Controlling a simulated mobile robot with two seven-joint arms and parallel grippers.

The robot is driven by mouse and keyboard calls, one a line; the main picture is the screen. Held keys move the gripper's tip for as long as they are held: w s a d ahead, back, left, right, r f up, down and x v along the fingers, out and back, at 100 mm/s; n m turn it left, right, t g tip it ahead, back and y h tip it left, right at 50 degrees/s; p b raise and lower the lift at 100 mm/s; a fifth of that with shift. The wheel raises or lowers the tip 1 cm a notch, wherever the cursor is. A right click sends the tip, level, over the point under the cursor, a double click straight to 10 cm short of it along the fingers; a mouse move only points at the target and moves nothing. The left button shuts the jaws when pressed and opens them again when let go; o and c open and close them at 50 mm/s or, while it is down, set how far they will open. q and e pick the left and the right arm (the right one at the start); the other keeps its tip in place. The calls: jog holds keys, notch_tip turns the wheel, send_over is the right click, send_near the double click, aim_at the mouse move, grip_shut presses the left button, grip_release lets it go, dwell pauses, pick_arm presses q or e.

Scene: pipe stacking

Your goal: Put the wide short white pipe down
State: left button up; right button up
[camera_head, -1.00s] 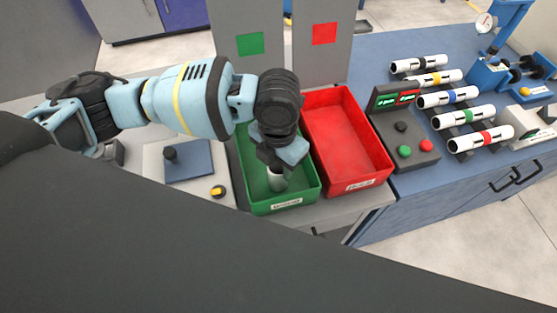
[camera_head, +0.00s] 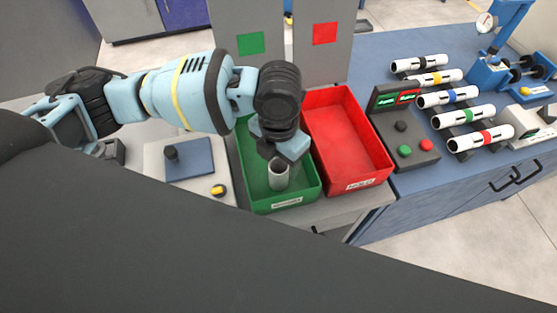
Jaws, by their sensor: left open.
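The wide short white pipe (camera_head: 279,175) stands upright in the green bin (camera_head: 301,201), and its open top rim shows. My left gripper (camera_head: 280,151) is right above the pipe's top, open, its fingers at or just over the rim. I cannot tell whether a finger still touches the pipe. The pipe's lower end seems to rest on the bin floor. My right gripper is not in view.
An empty red bin (camera_head: 347,143) stands right of the green bin. A button box (camera_head: 404,135) and a rack of several banded white pipes (camera_head: 447,97) are farther right. A flat plate device (camera_head: 189,161) is at left.

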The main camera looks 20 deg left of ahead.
pick_arm(q)
notch_tip(320, 180, up, 11)
jog(key=shift+f+p, duration=0.15)
jog(key=shift+p, duration=0.25)
